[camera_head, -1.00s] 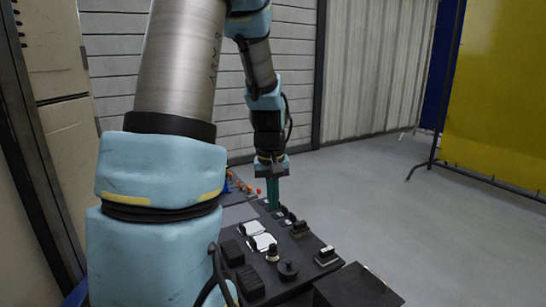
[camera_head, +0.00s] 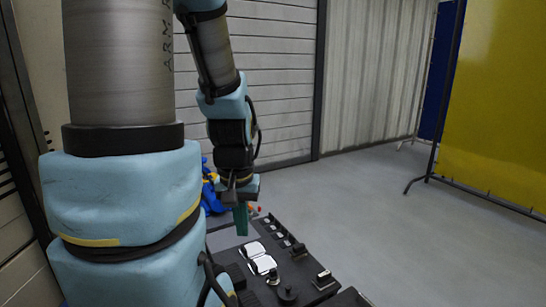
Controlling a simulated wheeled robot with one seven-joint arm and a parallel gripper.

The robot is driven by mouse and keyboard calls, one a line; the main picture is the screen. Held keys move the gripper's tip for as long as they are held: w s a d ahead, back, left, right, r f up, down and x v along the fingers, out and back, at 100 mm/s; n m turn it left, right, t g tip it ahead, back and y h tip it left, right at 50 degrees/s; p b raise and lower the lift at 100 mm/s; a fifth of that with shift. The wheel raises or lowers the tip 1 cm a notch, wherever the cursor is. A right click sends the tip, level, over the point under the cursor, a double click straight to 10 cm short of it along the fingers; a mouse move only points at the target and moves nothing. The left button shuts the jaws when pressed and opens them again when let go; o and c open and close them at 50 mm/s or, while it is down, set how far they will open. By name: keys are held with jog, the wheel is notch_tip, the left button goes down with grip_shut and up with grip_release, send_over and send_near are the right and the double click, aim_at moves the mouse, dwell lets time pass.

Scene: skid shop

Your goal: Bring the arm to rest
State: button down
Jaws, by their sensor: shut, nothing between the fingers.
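My arm fills the left side of the view, with silver tubes and light blue joint covers. Its wrist reaches down at the centre, ending in my gripper (camera_head: 241,219). The teal fingers are together and point downward, with nothing seen between them. They are in front of the far left part of a dark control panel (camera_head: 314,262) in this view. I cannot tell how far above the panel they are.
The panel carries white rocker switches (camera_head: 262,265), black knobs (camera_head: 287,294) and several small levers. Something blue (camera_head: 209,190) stands behind my wrist. A yellow screen (camera_head: 495,110) on a dark frame stands at right. The grey floor (camera_head: 370,200) between is clear.

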notch_tip(320, 180, up, 14)
jog(key=p, duration=1.1)
jog(key=shift+r+p, duration=0.15)
jog(key=shift+p, duration=0.25)
jog(key=shift+d, duration=0.1)
